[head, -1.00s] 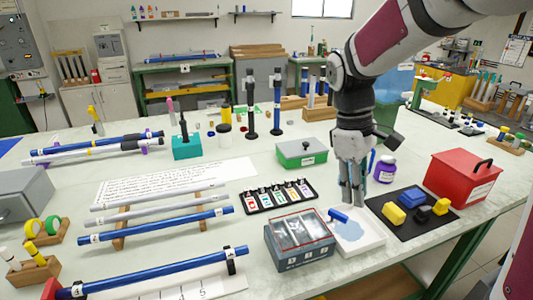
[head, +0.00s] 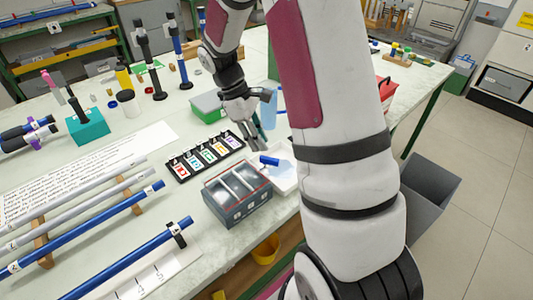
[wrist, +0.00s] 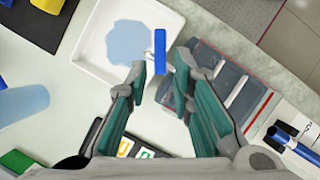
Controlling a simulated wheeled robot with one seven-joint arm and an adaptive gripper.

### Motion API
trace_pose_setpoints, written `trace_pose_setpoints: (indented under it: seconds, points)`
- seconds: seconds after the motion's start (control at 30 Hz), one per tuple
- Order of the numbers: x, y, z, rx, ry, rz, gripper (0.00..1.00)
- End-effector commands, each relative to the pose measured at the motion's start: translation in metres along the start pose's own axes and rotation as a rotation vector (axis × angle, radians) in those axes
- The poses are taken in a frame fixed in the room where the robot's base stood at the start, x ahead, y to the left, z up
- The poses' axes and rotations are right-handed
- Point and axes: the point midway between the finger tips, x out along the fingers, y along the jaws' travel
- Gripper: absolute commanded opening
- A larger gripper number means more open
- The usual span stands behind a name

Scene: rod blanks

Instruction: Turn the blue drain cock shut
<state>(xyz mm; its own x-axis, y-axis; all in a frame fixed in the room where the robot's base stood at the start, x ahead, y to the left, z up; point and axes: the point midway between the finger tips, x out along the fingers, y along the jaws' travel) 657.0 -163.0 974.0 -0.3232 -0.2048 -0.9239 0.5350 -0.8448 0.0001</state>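The blue drain cock (head: 269,160) shows as a short blue bar at the left side of the white tray (head: 284,183). In the wrist view the blue bar (wrist: 160,52) stands upright in the picture, with a small pale metal part on its left. It lies ahead, between the lines of my two fingertips. My gripper (wrist: 160,68) is open, with a clear gap between its green-grey fingers and nothing held. In the head view my gripper (head: 257,145) points down just behind the cock. Whether a fingertip touches the cock cannot be told.
A pale-blue puddle lies in the tray. A grey compartment box (head: 237,195) stands close beside the cock. A black rack of labelled cards (head: 205,157), a green box (head: 208,107) and a light-blue cylinder (head: 268,112) are near my gripper. A grey bin (head: 428,195) stands on the floor.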

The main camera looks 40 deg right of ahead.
Motion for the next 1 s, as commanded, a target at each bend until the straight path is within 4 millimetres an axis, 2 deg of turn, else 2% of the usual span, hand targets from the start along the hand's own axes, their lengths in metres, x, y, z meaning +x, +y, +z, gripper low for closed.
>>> trace_pose_setpoints:
  seconds: [0.03,0.2,0.4,0.73,0.77,0.83,0.87,1.0]
  points:
    - [0.011,-0.001,0.001,-0.002,-0.003,-0.003,0.22]
    - [0.038,-0.001,0.001,0.0,-0.002,-0.003,0.22]
    - [0.056,0.0,0.0,0.0,0.0,0.0,0.22]
    - [0.059,0.0,0.0,0.0,0.001,0.0,0.22]
    - [0.059,0.0,0.0,0.0,0.001,0.0,0.19]
    - [0.059,0.0,0.0,0.0,0.001,0.0,0.04]
    - [0.059,0.0,0.0,0.0,0.001,0.0,0.0]
    - [0.059,0.0,0.0,0.0,0.001,0.0,0.0]
